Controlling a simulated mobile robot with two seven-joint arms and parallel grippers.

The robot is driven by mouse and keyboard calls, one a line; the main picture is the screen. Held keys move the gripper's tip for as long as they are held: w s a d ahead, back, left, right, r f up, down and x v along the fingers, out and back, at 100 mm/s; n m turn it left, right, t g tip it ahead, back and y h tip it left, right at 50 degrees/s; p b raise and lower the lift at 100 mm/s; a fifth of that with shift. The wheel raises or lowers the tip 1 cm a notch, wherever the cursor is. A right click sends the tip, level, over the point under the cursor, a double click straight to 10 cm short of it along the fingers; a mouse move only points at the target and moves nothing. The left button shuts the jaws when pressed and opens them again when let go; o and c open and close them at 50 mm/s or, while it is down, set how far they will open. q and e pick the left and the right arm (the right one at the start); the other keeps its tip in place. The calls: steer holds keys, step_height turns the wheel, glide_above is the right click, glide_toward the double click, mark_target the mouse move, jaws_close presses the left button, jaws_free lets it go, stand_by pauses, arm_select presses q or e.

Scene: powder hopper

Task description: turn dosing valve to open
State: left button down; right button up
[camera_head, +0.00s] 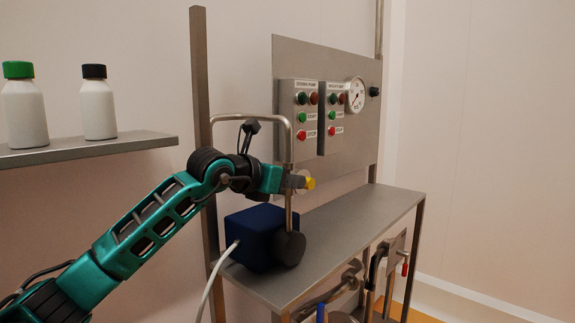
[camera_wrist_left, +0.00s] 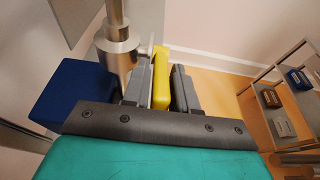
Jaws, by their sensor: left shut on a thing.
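The dosing valve sits on a thin vertical steel pipe (camera_head: 289,150) above the steel bench. Its yellow handle (camera_head: 310,184) shows just past my left gripper (camera_head: 298,182) in the head view. In the left wrist view the yellow handle (camera_wrist_left: 162,76) stands between the two grey fingers of my left gripper (camera_wrist_left: 163,90), which is shut on it. The metal valve body (camera_wrist_left: 117,50) is just left of the fingers there. The valve's inner position is hidden. My right gripper is in neither view.
A dark blue box (camera_head: 247,237) with a white cable stands on the bench (camera_head: 345,235) below my left wrist. A panel (camera_head: 283,65) with buttons and a gauge (camera_head: 355,95) stands behind. Two bottles stand on a shelf (camera_head: 85,149) at left. Steel uprights flank the bench.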

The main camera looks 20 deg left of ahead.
arm_select(q)
steer(key=r+g+p, duration=0.1)
steer(key=p, duration=0.2)
steer(key=r+g+y+p, duration=0.1)
steer(key=p, duration=0.2)
steer(key=shift+w+d+g, duration=0.1)
steer(key=shift+w+g, duration=0.25)
steer(key=shift+g, duration=0.05)
steer(key=shift+w+g+p, duration=0.1)
steer(key=shift+g+p, duration=0.2)
steer(key=shift+p, duration=0.35)
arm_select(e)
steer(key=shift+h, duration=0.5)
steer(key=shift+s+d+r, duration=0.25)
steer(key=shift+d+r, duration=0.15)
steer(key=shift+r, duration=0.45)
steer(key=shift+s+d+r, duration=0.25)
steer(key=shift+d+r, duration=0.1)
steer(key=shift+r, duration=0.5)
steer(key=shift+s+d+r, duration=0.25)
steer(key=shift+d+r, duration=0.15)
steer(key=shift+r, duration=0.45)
arm_select(q)
steer(key=c, duration=1)
jaws_free()
